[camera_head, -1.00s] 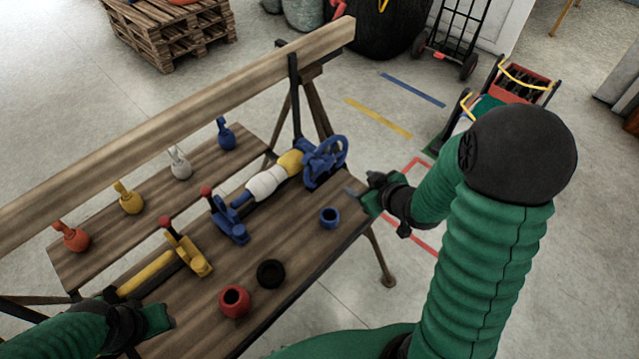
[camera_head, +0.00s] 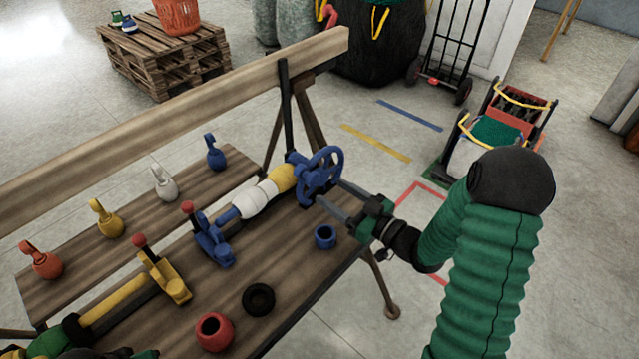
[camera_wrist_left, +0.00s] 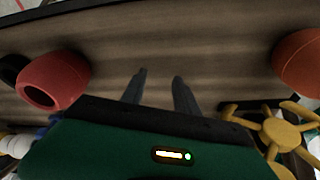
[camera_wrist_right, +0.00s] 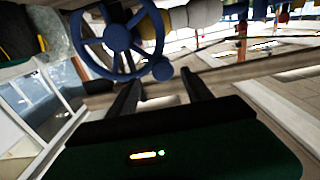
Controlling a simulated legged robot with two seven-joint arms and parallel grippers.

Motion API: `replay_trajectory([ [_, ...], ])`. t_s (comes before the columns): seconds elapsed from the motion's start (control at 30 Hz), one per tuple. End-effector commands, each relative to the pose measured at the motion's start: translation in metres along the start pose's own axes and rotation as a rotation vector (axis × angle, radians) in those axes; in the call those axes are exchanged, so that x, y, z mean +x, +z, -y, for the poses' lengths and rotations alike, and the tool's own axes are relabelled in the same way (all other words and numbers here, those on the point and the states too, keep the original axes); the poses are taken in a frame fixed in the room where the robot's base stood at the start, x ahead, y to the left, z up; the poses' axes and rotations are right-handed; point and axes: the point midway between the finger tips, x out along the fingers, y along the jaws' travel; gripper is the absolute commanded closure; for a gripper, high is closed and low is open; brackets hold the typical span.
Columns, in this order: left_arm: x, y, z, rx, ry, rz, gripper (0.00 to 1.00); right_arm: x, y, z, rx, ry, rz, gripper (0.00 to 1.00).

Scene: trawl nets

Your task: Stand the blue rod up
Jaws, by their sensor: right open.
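A blue rod (camera_head: 228,216) shows as a short blue length between the blue clamp (camera_head: 212,243) and the white sleeve (camera_head: 250,203). It lies along the bench, and much of it is hidden. A blue handwheel (camera_head: 311,186) stands at the right end of this line. My right gripper (camera_head: 330,193) is open, its fingers reaching to the wheel's lower right side. In the right wrist view, the wheel's blue knob (camera_wrist_right: 162,70) appears between or just beyond the fingers; contact is unclear. My left gripper (camera_wrist_left: 159,78) is open and empty over the planks, mostly cut off in the head view.
A blue ring (camera_head: 325,237), a black ring (camera_head: 258,299) and a red pot (camera_head: 214,332) stand on the bench's front. A yellow clamp (camera_head: 166,278) with a yellow rod (camera_head: 113,298) is at left. A raised beam (camera_head: 190,118) runs behind, with several coloured handled weights before it.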

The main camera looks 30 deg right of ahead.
Motion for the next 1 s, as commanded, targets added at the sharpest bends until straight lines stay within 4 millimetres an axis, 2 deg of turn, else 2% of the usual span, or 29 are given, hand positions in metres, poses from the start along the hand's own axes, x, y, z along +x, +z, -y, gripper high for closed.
replay_trajectory([
  [0.1,0.001,0.0,0.0,0.0,0.0,0.0,0.64,0.029,0.0,0.002,-0.001,-0.004,-0.001,0.42],
  [0.23,0.002,0.001,0.0,0.0,0.0,0.0,0.64,0.048,0.001,0.0,0.001,-0.002,0.0,0.42],
  [0.37,0.002,0.001,0.0,0.0,0.0,0.0,0.64,0.056,0.0,-0.001,0.001,-0.001,0.001,0.42],
  [0.6,0.002,0.001,0.0,0.0,0.0,0.0,0.64,0.057,0.0,-0.001,0.001,0.0,0.001,0.43],
  [1.0,0.002,0.001,0.0,0.0,0.0,0.0,0.64,0.057,0.0,-0.001,0.0,0.001,0.0,0.95],
])
